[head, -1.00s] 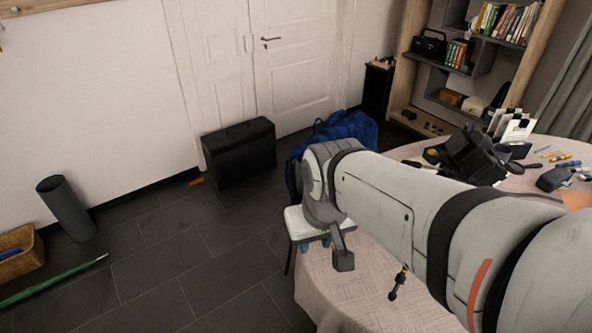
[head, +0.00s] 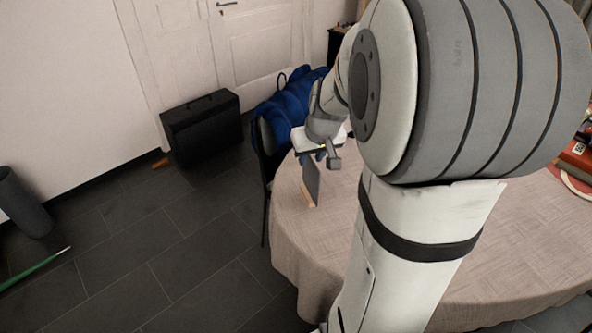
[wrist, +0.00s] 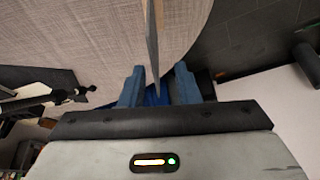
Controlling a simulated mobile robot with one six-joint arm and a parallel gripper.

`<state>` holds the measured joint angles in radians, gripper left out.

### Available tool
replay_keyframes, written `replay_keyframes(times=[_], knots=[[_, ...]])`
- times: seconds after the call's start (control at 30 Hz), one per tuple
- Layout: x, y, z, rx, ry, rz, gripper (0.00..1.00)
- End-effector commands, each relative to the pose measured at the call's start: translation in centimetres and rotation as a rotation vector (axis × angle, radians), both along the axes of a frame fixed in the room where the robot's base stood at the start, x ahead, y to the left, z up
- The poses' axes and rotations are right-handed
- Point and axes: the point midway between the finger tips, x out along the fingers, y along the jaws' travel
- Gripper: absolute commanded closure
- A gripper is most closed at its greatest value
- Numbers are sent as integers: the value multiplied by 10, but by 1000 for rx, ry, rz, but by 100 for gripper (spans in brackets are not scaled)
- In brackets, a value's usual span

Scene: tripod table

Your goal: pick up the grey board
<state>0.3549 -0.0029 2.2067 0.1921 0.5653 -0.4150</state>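The grey board (head: 312,180) stands upright on edge on the round table's cloth, with a light wooden strip (head: 308,198) at its foot. In the wrist view the board (wrist: 152,48) shows edge-on as a thin grey slab. My gripper (wrist: 159,75) is open, with one blue finger on each side of the board's near end and a visible gap on both sides. In the head view my gripper (head: 321,155) is just above the board, pointing down. The board's top is partly hidden by the gripper there.
The pinkish tablecloth (head: 290,235) is bare around the board. A chair with a blue bag (head: 287,105) stands close behind the table edge. A black case (head: 203,125) is by the wall. A red item (head: 578,155) lies at the far right of the table.

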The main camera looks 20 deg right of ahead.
Motion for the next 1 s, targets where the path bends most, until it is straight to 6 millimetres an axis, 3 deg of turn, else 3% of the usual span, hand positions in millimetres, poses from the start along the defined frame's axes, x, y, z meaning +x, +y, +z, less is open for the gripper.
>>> replay_keyframes(times=[0.4, 1.0], knots=[[24, -8, -47, 1, 2, 0, 71], [25, -8, -52, 0, 1, 2, 71]])
